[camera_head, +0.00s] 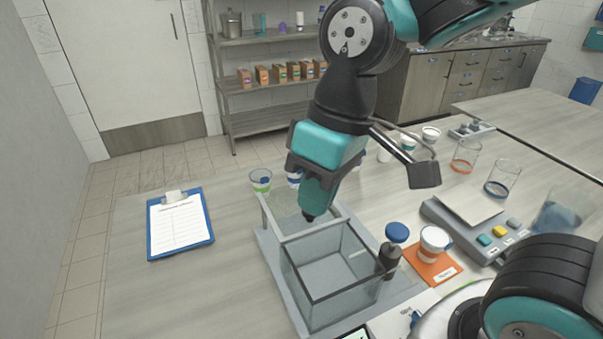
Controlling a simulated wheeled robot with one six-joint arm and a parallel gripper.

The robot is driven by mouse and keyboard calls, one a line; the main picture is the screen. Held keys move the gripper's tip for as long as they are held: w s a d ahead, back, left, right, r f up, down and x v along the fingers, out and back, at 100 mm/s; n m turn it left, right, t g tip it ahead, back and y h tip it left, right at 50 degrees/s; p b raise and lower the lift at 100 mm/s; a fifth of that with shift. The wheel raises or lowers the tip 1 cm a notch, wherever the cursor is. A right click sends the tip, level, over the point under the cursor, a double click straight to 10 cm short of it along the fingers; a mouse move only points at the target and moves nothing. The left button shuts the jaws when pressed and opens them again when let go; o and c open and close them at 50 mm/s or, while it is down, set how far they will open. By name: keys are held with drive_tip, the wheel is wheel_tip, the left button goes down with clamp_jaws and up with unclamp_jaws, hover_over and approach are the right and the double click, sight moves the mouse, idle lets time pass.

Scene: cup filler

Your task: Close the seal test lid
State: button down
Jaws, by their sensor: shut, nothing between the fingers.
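The seal test box (332,288) is a clear-walled chamber with a dark rim on a grey base plate, standing on the table at the picture's middle. Its clear, grey-framed lid (283,217) stands raised at the far edge of the box, so the top of the box is uncovered. My gripper (309,216) points down at the lid, shut and empty, its fingertips overlapping the panel in the picture. Whether they touch it I cannot tell. My gripper hides the lid's right part.
A dark bottle-like part (389,258) stands at the box's right edge, beside a blue cap (397,232) and a white cup (434,240) on an orange mat (440,272). A scale (470,205) and glasses are further right. A clipboard (180,222) lies left, with bare table around it.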

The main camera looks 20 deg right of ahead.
wheel_tip(320, 180, up, 2)
drive_tip(key=g+h+p, duration=0.1)
drive_tip(key=h+p, duration=0.1)
drive_tip(key=p, duration=0.1)
hover_over(302, 216)
drive_tip(key=s+a, duration=0.2)
drive_tip(key=a, duration=0.1)
drive_tip(key=w+f+m+g+h+p, duration=0.2)
drive_tip(key=w+f+h+p, duration=0.1)
drive_tip(key=w, duration=0.7)
drive_tip(key=p+x, duration=0.1)
drive_tip(key=x, duration=0.2)
drive_tip(key=p+x, duration=0.1)
drive_tip(key=x, duration=0.2)
drive_tip(key=a+p+x, duration=0.1)
drive_tip(key=x, duration=0.2)
drive_tip(key=shift+s+f, duration=0.25)
drive_tip(key=shift+f, duration=0.1)
drive_tip(key=shift+s+d+f+p, duration=0.1)
drive_tip(key=shift+s+d+p, duration=0.2)
drive_tip(key=shift+s, duration=0.25)
drive_tip(key=shift+s+d+p, duration=0.3)
drive_tip(key=shift+s+d, duration=0.05)
drive_tip(key=shift+s, duration=0.25)
drive_tip(key=shift+s+d+f, duration=0.3)
drive_tip(key=shift+s, duration=0.25)
